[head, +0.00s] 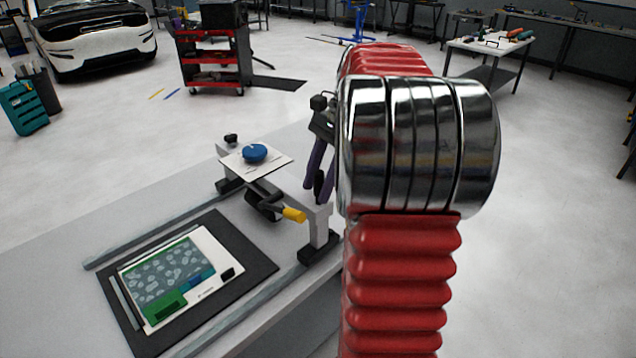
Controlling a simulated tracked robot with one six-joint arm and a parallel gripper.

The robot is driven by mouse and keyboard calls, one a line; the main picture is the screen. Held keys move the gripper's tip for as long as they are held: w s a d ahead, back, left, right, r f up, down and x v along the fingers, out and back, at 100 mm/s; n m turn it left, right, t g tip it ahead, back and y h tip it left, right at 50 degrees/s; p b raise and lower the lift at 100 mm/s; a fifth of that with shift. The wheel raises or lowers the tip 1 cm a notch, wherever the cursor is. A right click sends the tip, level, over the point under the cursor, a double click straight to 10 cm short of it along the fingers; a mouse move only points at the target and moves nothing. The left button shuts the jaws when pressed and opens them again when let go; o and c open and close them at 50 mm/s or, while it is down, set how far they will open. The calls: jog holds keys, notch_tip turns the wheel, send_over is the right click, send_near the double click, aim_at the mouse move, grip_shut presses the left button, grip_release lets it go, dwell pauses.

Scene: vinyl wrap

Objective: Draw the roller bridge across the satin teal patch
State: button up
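The roller bridge (318,226) is a grey gantry over the bench, at the far end of the two rails. A white plate with a blue knob (255,153) sits on top, and a yellow-tipped handle (293,214) sticks out on its near side. A printed panel (208,289) lies flat on a black mat nearer to me, apart from the bridge. It has green, patterned grey-blue and blue areas; I cannot tell which is the satin teal patch. My gripper (314,190), with purple fingers, hangs by the bridge's right end, right of the handle. Its fingers look apart, with nothing visible between them.
Two grey rails (150,240) run along the bench on either side of the black mat (262,266). My red and chrome arm hides the bench's right side. A red tool cart (212,60), a white car (95,38) and a side table (490,46) stand well beyond.

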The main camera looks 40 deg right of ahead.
jog(key=shift+c, duration=0.6)
grip_shut()
jog(key=shift+a, duration=0.1)
